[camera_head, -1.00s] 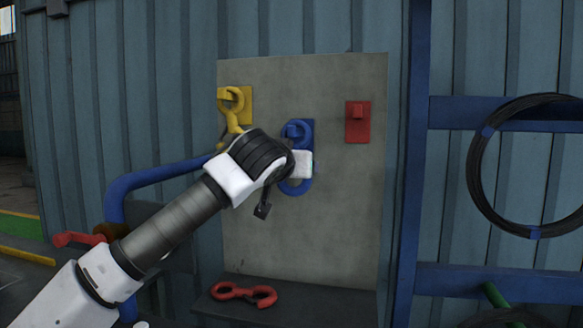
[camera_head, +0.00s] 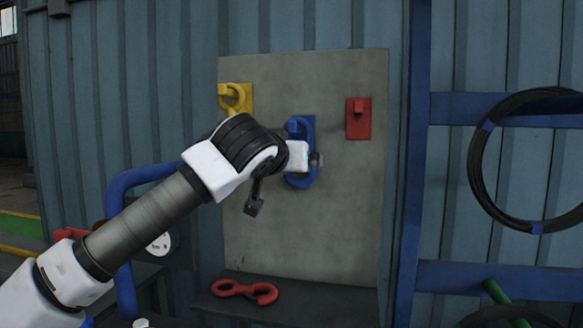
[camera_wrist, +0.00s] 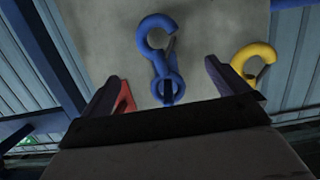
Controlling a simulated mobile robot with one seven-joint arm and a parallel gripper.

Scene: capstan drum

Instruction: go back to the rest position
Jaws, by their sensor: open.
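My gripper (camera_wrist: 161,72) is open and empty, with its two fingers spread on either side of the blue hook (camera_wrist: 160,55) in the wrist view. The blue hook hangs by its ring on a blue peg on the grey board; it looks apart from both fingers. In the head view my wrist covers part of the blue hook (camera_head: 300,181), and the fingers are mostly hidden at its right side.
A yellow hook (camera_head: 234,97) hangs on the board's upper left. A red peg plate (camera_head: 358,118) at upper right is bare. A red hook (camera_head: 245,291) lies on the shelf below. A blue rack with a black cable coil (camera_head: 480,170) stands right; a blue pipe (camera_head: 150,173) runs left.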

